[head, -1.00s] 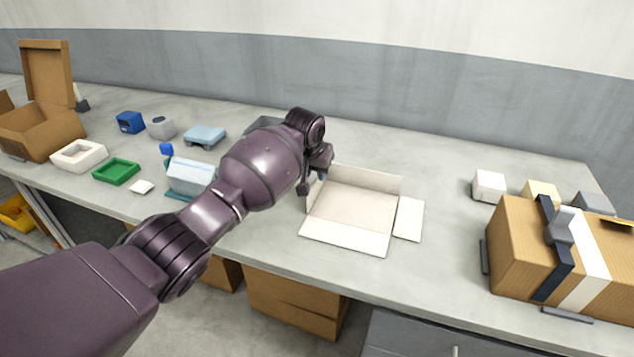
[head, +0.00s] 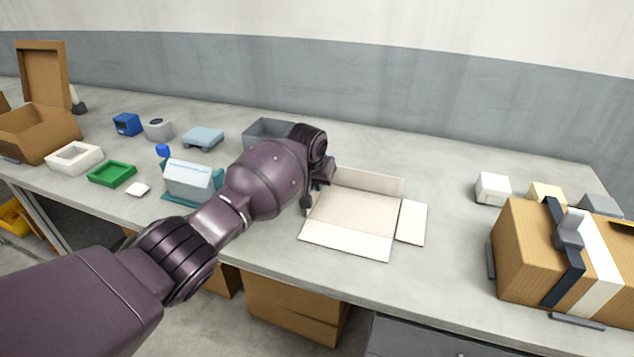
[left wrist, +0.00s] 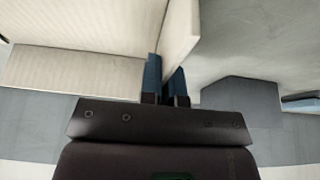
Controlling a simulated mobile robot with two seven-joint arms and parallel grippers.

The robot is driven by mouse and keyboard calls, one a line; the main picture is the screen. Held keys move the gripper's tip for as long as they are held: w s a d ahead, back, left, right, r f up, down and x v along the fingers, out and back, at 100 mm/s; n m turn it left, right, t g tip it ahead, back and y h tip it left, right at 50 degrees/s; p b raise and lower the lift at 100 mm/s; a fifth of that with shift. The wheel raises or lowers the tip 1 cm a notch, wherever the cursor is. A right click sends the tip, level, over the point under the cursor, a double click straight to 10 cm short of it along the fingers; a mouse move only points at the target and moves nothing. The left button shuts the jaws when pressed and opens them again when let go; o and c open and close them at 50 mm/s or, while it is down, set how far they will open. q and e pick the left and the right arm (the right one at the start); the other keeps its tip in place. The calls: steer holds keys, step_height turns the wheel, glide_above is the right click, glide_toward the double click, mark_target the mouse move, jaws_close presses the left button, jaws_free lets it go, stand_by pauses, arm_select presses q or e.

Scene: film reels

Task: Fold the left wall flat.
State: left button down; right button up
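A shallow cream carton (head: 352,215) lies open on the table. Its front wall (head: 345,240) and right wall (head: 412,222) lie flat outward. Its back wall (head: 370,180) stands up. The left wall (left wrist: 180,30) stands up in the left wrist view; in the head view my gripper mostly hides it. My left gripper (head: 316,190) is at that wall, low over the carton's left side. In the left wrist view its blue fingertips (left wrist: 166,82) are close together, one on each side of the wall, shut on it.
A grey tray (head: 264,132) stands behind my left arm. A teal stand with a pale box (head: 190,178) is left of the carton. A taped brown box (head: 520,245) is at the right. Table between the carton and that box is clear.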

arm_select(q)
steer(key=shift+a, duration=0.15)
steer(key=shift+w+a+h, duration=0.1)
steer(key=shift+a+h, duration=0.15)
steer(key=shift+h, duration=0.35)
steer(key=shift+w+a+f+n+g+h, duration=0.15)
steer(key=shift+a+n+g+h, duration=0.2)
steer(key=shift+h, duration=0.25)
steer(key=h, duration=0.1)
steer(key=a+h+b, duration=0.1)
steer(key=h, duration=0.1)
steer(key=shift+w+a+f+n+g, duration=0.2)
steer(key=shift+f+n+g, duration=0.05)
steer(key=shift+f+g, duration=0.1)
steer(key=shift+a+h, duration=0.1)
steer(key=shift+h, duration=0.3)
steer(key=shift+a, duration=0.1)
arm_select(e)
steer(key=shift+w+a+f, duration=0.1)
steer(key=shift+w+f, duration=0.15)
steer(key=shift+w, duration=0.2)
steer(key=shift+s+f, duration=0.1)
